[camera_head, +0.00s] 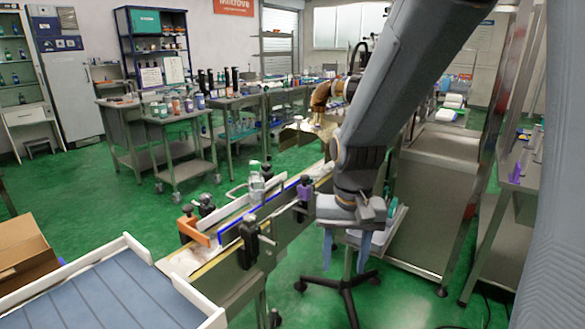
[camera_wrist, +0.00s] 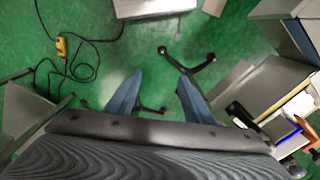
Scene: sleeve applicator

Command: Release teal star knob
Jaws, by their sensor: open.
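My gripper (camera_head: 345,260) hangs fingers down at the right side of the conveyor in the head view, with its two blue fingers apart and nothing visible between them. In the wrist view my gripper (camera_wrist: 158,92) is also open, with green floor and part of a dark-legged base (camera_wrist: 186,72) beyond the fingers.
A metal cabinet (camera_head: 415,205) stands close to the right of my gripper. A white-edged blue tray-like surface (camera_head: 110,298) and a cardboard box (camera_head: 22,250) are at lower left. A yellow device with black cable (camera_wrist: 61,46) lies on the floor. Open green floor lies left of the conveyor.

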